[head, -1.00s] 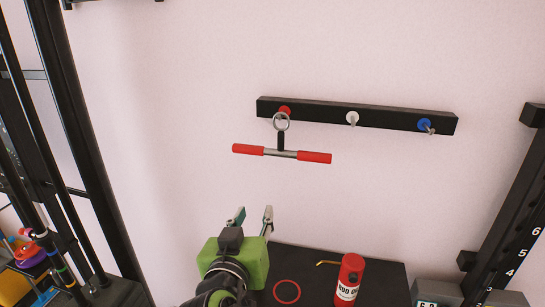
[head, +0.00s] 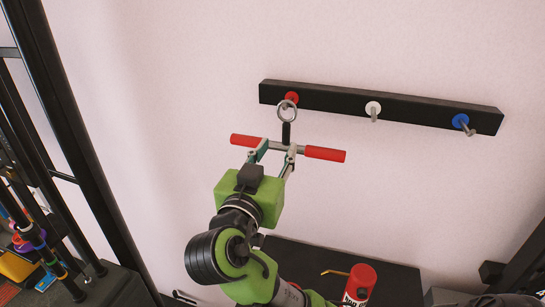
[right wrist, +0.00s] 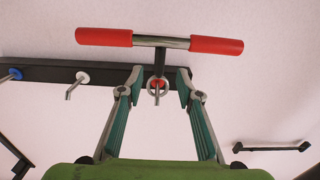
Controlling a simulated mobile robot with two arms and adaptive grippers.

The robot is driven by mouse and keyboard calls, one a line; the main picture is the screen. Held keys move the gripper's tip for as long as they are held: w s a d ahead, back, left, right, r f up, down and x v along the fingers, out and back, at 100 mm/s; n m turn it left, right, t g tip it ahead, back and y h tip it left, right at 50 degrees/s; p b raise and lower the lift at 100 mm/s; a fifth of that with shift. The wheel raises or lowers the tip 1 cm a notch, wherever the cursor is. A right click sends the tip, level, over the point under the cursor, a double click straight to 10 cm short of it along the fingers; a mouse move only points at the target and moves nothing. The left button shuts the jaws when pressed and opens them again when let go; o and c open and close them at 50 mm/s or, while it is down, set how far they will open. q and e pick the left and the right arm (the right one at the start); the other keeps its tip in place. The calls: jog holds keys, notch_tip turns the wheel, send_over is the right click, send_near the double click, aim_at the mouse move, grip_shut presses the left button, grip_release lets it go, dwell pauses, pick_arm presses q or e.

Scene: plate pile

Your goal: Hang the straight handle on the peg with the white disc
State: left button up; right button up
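The straight handle, with red grips (head: 325,154), hangs by its metal ring (head: 287,111) on the peg with the red disc (head: 292,98). The peg with the white disc (head: 373,108) is bare, to the right on the same black rail. My right gripper (head: 278,150) is open at the handle's bar. In the right wrist view my open fingers (right wrist: 159,84) stand either side of the black stem (right wrist: 159,62), with gaps to it. The white disc (right wrist: 82,77) shows to the left there. My left gripper is not in view.
The black rail (head: 335,99) is on a pale wall. A peg with a blue disc (head: 460,121) is at its right end. A red can (head: 360,284) stands on a black surface (head: 395,282) below. A dark rack (head: 75,150) is at the left.

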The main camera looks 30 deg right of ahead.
aim_at(285, 135)
jog(key=x, duration=0.3)
jog(key=shift+d+f, duration=0.1)
jog(key=shift+w+d+b, duration=0.3)
jog(key=shift+w+d, duration=0.2)
jog(key=shift+x, duration=1.15)
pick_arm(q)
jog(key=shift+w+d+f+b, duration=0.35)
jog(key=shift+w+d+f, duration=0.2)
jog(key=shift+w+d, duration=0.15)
pick_arm(e)
jog(key=shift+w+d, duration=0.35)
jog(key=shift+d, duration=0.05)
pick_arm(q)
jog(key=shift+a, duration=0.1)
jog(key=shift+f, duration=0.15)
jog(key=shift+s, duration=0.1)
pick_arm(e)
grip_shut()
